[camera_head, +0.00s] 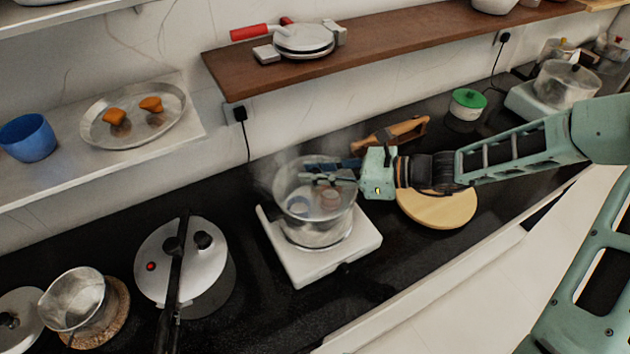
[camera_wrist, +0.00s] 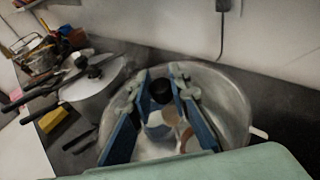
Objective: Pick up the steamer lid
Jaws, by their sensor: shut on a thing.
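The steamer is a clear, round pot (camera_head: 318,234) on a white square cooker in the middle of the head view. Its see-through lid (camera_wrist: 228,92) covers the top, and blurred round things show through it. My gripper (camera_head: 318,173) reaches in from the right over the lid. In the wrist view its blue fingers (camera_wrist: 160,88) stand on both sides of the lid's black knob (camera_wrist: 161,92) and are shut on it. In the head view the fingers hide the knob. I cannot tell whether the lid's rim is clear of the pot.
A pressure cooker (camera_head: 180,265) stands left of the white cooker (camera_head: 290,262). A round wooden board (camera_head: 437,210) lies to the right, under my arm. A brown shelf (camera_head: 400,45) hangs behind and above. A green-lidded jar (camera_head: 466,105) stands at the back. Steam drifts around the pot.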

